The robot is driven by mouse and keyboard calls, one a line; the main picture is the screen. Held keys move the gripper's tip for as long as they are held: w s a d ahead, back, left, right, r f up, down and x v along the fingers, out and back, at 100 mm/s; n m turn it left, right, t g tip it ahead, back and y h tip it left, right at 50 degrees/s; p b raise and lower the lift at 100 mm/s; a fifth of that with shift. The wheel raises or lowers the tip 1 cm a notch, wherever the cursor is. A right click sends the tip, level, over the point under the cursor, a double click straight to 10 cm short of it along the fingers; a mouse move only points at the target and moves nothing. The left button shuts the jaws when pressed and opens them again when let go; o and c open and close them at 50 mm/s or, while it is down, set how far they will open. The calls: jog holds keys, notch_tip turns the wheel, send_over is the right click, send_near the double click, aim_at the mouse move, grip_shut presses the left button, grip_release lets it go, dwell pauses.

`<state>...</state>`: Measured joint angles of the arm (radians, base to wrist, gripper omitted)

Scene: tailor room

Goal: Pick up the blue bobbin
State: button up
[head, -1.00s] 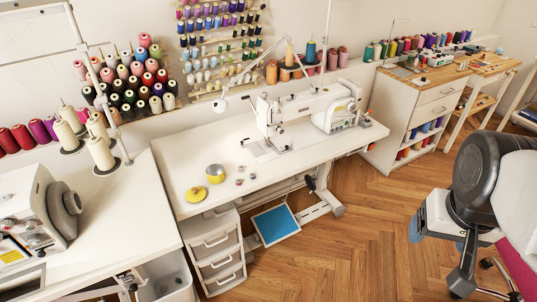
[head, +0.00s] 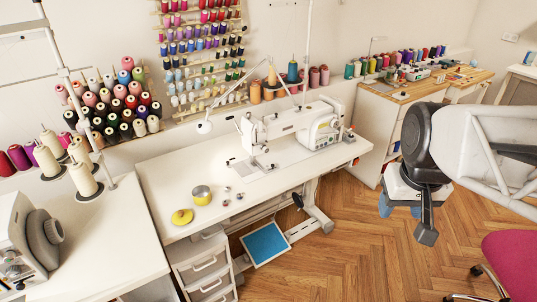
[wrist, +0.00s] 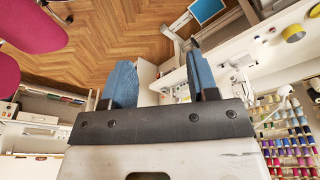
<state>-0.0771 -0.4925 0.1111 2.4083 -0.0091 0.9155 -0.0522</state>
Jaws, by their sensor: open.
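Several small bobbins (head: 227,190) lie on the white sewing table (head: 160,178), right of a yellow tin. They are too small for me to tell which is blue. Small round pieces, likely these bobbins (wrist: 271,31), also show at the upper right of the wrist view. My gripper (wrist: 161,78) is open and empty, with its two blue fingers apart. In the head view my gripper (head: 400,206) is at the right, over the wooden floor and well away from the bobbins.
A yellow tin (head: 201,195) and a yellow disc (head: 182,217) lie near the bobbins. A sewing machine (head: 290,125) stands behind them to the right. A blue pedal (head: 266,244) is below the table. A pink chair (head: 510,262) is at the lower right. Open floor lies between.

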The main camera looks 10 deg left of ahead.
jog(key=w+a+f+n, duration=0.25)
jog(key=w+a, duration=0.65)
jog(key=w, duration=0.5)
jog(key=n+g, duration=0.2)
jog(key=n, duration=0.6)
send_over(238, 195)
jog(key=f, duration=2.5)
jog(key=shift+s+d+f, duration=0.1)
jog(key=shift+d+f, duration=0.25)
jog(key=shift+d, duration=0.05)
jog(key=shift+a+f, duration=0.35)
jog(key=shift+a, duration=0.05)
jog(key=shift+f, duration=1.3)
